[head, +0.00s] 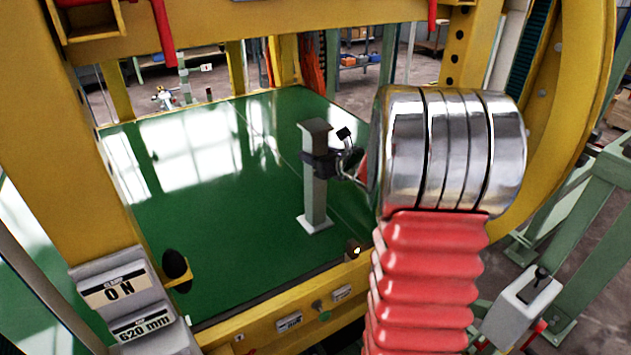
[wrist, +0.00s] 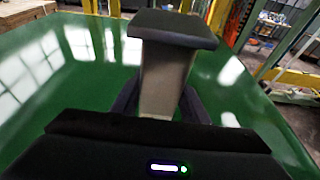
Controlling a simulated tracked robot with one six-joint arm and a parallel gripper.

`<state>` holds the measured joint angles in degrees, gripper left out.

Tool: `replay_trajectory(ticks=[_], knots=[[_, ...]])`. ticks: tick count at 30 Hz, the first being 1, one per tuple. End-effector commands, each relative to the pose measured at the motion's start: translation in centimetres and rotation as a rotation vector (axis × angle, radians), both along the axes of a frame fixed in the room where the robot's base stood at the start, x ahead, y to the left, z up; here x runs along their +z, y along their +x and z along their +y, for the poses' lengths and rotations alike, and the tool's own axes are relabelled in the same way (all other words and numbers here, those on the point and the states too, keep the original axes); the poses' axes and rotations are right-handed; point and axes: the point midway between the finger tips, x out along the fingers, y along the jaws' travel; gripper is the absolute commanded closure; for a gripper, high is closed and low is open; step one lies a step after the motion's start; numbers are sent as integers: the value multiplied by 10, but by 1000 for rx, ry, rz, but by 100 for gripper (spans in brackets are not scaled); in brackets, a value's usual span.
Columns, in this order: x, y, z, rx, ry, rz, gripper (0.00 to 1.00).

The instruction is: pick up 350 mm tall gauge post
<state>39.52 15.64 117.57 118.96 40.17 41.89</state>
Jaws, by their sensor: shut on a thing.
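The gauge post (head: 316,200) is a pale grey-green column with a dark square cap and a flat square foot. It stands upright on the green surface in the head view, and I cannot tell whether its foot touches the surface. My gripper (head: 318,164) is shut on the post's upper part, just below the cap. In the wrist view the post (wrist: 163,82) rises between the dark fingers of my gripper (wrist: 160,105), with its dark cap on top. The foot is hidden there.
The glossy green surface (head: 220,220) is wide and clear around the post. A yellow frame (head: 75,130) surrounds it, with a sign box (head: 115,285) at the left. A pale green stand (head: 575,220) is at the right.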

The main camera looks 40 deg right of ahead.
Motion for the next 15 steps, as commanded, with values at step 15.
replay_trajectory(ticks=[15], knots=[[0, 0, 0, 0, 0, 0, 100]])
